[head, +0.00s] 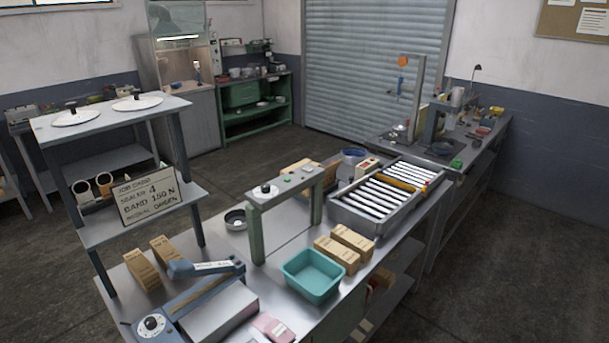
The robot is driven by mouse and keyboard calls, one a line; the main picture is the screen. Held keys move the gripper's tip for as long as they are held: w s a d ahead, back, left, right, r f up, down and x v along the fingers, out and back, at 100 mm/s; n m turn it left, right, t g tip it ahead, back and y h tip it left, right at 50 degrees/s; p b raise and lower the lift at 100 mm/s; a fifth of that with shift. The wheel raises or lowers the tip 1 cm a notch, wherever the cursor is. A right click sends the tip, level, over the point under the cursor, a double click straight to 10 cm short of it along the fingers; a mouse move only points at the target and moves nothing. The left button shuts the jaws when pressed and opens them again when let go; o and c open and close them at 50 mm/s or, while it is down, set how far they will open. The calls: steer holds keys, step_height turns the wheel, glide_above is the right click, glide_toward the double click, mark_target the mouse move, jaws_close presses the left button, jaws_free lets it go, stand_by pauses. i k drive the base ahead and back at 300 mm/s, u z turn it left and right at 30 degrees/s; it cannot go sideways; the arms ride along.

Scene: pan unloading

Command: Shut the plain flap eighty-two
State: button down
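I cannot make out any flap marked eighty-two. The tan cartons stand on the metal bench (350,283): a pair at the left (142,270) and a pair right of the teal tub (337,254). Whether any of them has an open flap is too small to tell. A blue sealer with a raised-looking arm (205,268) and a round dial (152,325) lies at the bench's front left. My gripper is not in view.
A teal tub (313,290), a green-legged frame (257,237), a grey roller tray (374,225) and a pink item (272,327) crowd the bench. A raised shelf (105,118) carries white lids and a job card (148,194). The floor beyond is clear.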

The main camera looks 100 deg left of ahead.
mark_target(333, 166)
steer(key=u, duration=2.1)
steer(key=i, duration=0.85)
steer(key=u, duration=1.1)
